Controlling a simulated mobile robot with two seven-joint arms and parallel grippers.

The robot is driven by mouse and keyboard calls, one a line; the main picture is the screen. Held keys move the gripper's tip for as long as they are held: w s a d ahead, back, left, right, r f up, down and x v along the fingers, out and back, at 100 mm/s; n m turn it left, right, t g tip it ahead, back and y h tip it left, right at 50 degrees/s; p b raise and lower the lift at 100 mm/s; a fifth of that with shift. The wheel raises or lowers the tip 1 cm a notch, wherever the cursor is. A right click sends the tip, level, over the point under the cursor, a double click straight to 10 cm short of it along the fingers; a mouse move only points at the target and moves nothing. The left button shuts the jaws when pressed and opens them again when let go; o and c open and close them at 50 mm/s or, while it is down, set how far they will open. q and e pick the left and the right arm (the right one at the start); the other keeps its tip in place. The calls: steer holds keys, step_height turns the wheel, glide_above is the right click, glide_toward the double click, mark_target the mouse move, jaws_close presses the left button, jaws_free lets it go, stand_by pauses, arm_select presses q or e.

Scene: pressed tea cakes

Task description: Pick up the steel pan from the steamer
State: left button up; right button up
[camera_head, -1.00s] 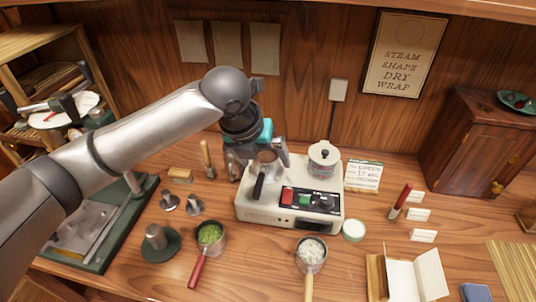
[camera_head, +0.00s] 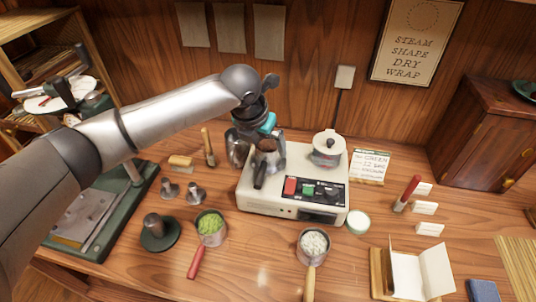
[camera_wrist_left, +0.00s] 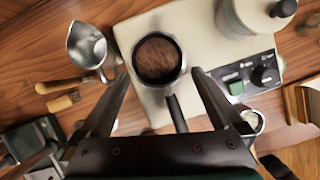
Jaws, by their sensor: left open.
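The steel pan (camera_head: 267,145) sits on the left part of the white steamer (camera_head: 260,198). It has a dark handle pointing toward the front and holds brown loose material. In the left wrist view the pan (camera_wrist_left: 158,58) lies just ahead of the fingers, with its handle between them. My left gripper (camera_head: 268,158) is open and empty, reaching down at the pan with one finger on each side; its jaws also show in the left wrist view (camera_wrist_left: 160,76). I cannot tell whether a finger touches the pan. My right gripper is not in view.
A lidded white pot (camera_head: 328,148) stands on the steamer's right side. A steel pitcher (camera_head: 236,148) is close left of the gripper. In front are a pan of green leaves (camera_head: 211,227) and a pan of white pieces (camera_head: 313,243). Bare wood lies between them.

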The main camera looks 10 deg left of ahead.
mark_target(267, 148)
arm_select(q)
steer(key=shift+b+x, duration=0.4)
steer(key=shift+x, duration=2.2)
steer(key=shift+w, duration=0.1)
steer(key=shift+c, duration=0.2)
steer(key=shift+w+r, duration=0.1)
steer(key=shift+r, duration=0.1)
steer(key=c, duration=1.3)
